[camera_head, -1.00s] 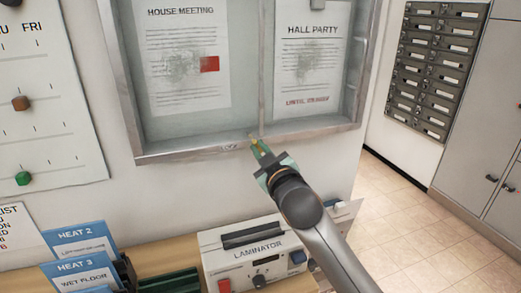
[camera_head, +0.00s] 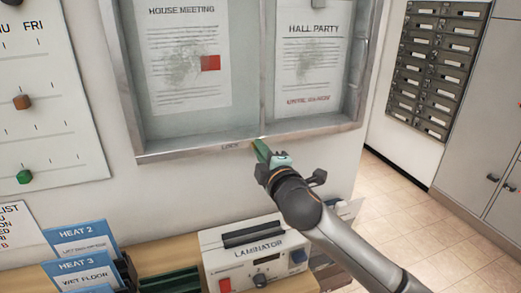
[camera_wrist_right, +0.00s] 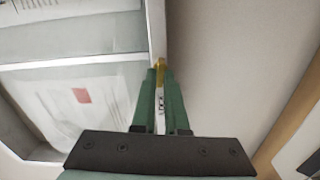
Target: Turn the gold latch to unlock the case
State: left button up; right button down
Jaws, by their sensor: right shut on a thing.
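The glass-fronted notice case (camera_head: 190,150) hangs on the wall with a grey metal frame. Its bottom rail carries a small "LOCK" label, which also shows in the right wrist view (camera_wrist_right: 160,100). The gold latch (camera_wrist_right: 160,65) shows in the right wrist view at the tips of my right gripper (camera_wrist_right: 161,80). In the head view my right gripper (camera_head: 262,150) is at the bottom rail, just right of the label, and hides the latch there. Its green fingers are shut on the latch. My left gripper is not in view.
Two notices, House Meeting (camera_head: 188,60) and Hall Party (camera_head: 307,58), are inside the case. A laminator (camera_head: 255,255) and blue cards (camera_head: 82,265) stand on the wooden shelf below. Grey mailboxes (camera_head: 436,65) are on the right wall.

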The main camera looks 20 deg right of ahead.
jog(key=shift+n, duration=0.9)
jog(key=c, duration=0.9)
grip_release()
jog(key=shift+c, duration=0.2)
jog(key=s+b, duration=0.2)
jog(key=s, duration=1)
jog(key=shift+s+d, duration=0.2)
jog(key=shift+s, duration=0.1)
